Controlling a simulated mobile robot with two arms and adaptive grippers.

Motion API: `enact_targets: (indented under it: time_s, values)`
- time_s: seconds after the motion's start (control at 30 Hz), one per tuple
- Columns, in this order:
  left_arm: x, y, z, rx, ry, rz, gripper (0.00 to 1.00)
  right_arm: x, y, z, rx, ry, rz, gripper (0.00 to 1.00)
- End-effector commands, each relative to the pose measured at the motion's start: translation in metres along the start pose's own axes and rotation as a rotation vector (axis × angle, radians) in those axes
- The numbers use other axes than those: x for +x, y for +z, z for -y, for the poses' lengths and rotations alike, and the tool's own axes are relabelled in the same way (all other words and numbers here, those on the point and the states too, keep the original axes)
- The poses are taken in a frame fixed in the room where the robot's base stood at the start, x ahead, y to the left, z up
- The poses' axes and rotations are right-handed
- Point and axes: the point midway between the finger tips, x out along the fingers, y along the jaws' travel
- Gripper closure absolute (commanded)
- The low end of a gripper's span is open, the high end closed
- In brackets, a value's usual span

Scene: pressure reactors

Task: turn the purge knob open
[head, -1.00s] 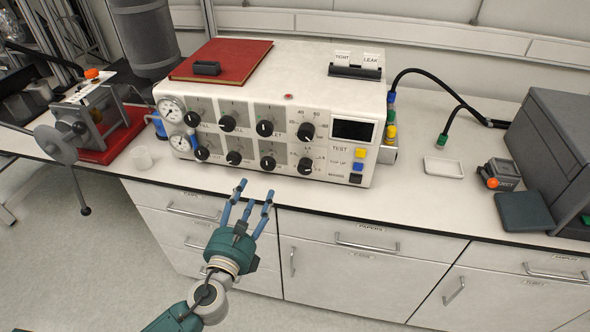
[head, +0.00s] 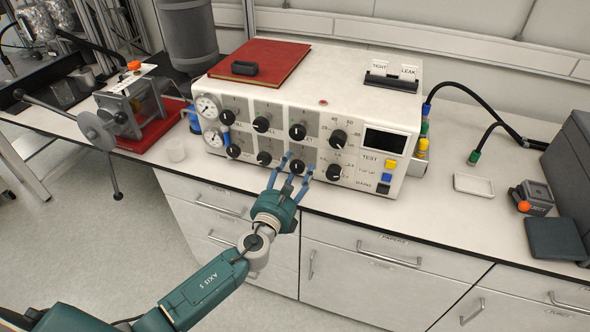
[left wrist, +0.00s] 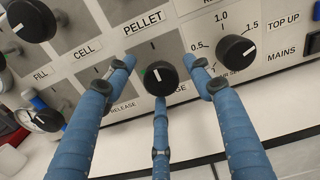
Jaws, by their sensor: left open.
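The purge knob (head: 297,166) is a black round knob, third from the left in the bottom row of the white panel unit. In the left wrist view the knob (left wrist: 159,79) is centred, its pale pointer mark roughly upright. The end of its label shows beside it; the rest is hidden behind the knob and a finger. My left gripper (head: 296,174) is open, its three blue fingers in front of the panel around this knob. In the left wrist view its fingertips (left wrist: 163,72) lie left, right and below the knob; I cannot tell whether any touches. My right gripper is not in view.
Neighbouring knobs sit close by: the pellet knob (head: 297,132) above and a scaled knob (head: 334,172) to the right. A red book (head: 262,64) lies on the unit. A white tray (head: 474,185) stands on the bench at right. The floor left of the cabinets is clear.

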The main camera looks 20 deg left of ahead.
Motion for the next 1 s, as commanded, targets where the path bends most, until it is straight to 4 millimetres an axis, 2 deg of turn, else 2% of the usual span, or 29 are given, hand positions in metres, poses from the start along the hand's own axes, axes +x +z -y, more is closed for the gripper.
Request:
enact_targets:
  time_s: [0.13,0.3,0.37,0.73,1.0]
  values:
    - [0.0,0.0,0.0,0.0,0.0,0.0,0.47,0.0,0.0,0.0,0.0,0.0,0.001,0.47]
    - [0.0,0.0,0.0,0.0,0.0,0.0,0.81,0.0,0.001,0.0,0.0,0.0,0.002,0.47]
    - [0.0,0.0,0.0,0.0,0.0,0.0,0.92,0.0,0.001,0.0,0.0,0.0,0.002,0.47]
    - [0.0,0.0,0.0,-0.051,0.0,0.003,0.92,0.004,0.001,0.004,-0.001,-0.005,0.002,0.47]
    - [0.0,0.001,-0.001,-0.228,0.001,0.006,0.92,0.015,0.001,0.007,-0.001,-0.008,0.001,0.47]
